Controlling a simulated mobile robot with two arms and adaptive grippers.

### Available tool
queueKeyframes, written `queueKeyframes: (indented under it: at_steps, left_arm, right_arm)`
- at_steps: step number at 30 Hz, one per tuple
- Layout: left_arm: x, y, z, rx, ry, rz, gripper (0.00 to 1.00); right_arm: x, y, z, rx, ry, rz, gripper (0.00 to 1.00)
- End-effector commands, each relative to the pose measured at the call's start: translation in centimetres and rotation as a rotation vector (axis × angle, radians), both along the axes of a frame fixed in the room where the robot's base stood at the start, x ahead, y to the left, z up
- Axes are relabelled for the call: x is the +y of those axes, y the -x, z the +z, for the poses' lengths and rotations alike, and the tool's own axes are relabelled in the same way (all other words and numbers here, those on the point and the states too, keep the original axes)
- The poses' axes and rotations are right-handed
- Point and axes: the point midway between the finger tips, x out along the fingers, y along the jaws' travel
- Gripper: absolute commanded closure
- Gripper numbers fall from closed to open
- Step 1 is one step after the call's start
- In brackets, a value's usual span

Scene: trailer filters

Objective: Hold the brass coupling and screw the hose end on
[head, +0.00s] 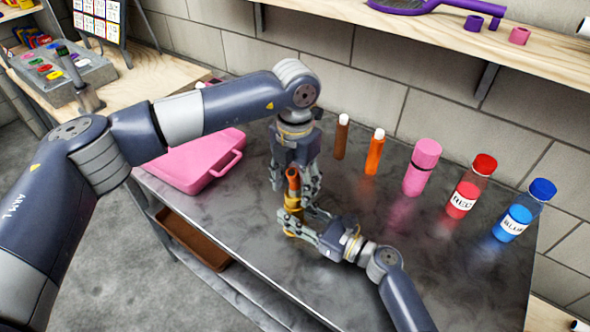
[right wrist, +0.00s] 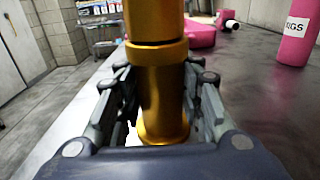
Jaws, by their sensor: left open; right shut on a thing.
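The brass coupling (right wrist: 163,95) stands upright between my right gripper's fingers, which are shut on it. In the head view its gold body (head: 293,204) shows just above my right gripper (head: 296,221). An orange tube-like piece (head: 292,178), seemingly the hose end, stands upright in line above the brass. My left gripper (head: 294,187) points down from above, its open fingers on either side of this orange piece. Whether the orange piece is threaded into the coupling is hard to tell. The right wrist view shows a gold collar and a further gold cylinder above it.
A pink case (head: 196,163) lies at the left of the dark metal table (head: 240,255). Along its back stand a brown bottle (head: 341,137), an orange bottle (head: 375,152), a pink bottle (head: 422,167), a red-capped bottle (head: 470,187) and a blue-capped bottle (head: 523,210). A shelf (head: 440,35) overhangs the back.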

Motion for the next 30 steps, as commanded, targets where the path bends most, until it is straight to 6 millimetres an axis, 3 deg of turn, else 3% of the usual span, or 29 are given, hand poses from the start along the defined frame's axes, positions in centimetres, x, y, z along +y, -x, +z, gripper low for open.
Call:
queueKeyframes:
  at_steps: [6, 17, 18, 24, 30]
  left_arm:
    - [0.0, 0.0, -2.5, 0.0, 0.0, 0.001, 0.47]
    - [0.0, 0.0, -3.1, 0.0, 0.0, 0.0, 0.47]
    - [0.0, 0.0, -3.1, 0.0, 0.0, 0.0, 0.5]
    - [0.0, 0.0, -3.0, 0.0, 0.0, 0.0, 0.93]
    - [0.0, 0.0, -3.0, 0.0, 0.0, -0.006, 0.93]
  right_arm:
    - [0.0, 0.0, 0.0, 0.0, 0.0, 0.0, 1.0]
    - [0.0, 0.0, 0.0, 0.0, 0.0, 0.0, 1.0]
    - [0.0, 0.0, 0.0, 0.0, 0.0, 0.0, 1.0]
    - [0.0, 0.0, 0.0, 0.0, 0.0, 0.0, 1.0]
    - [0.0, 0.0, 0.0, 0.0, 0.0, 0.0, 1.0]
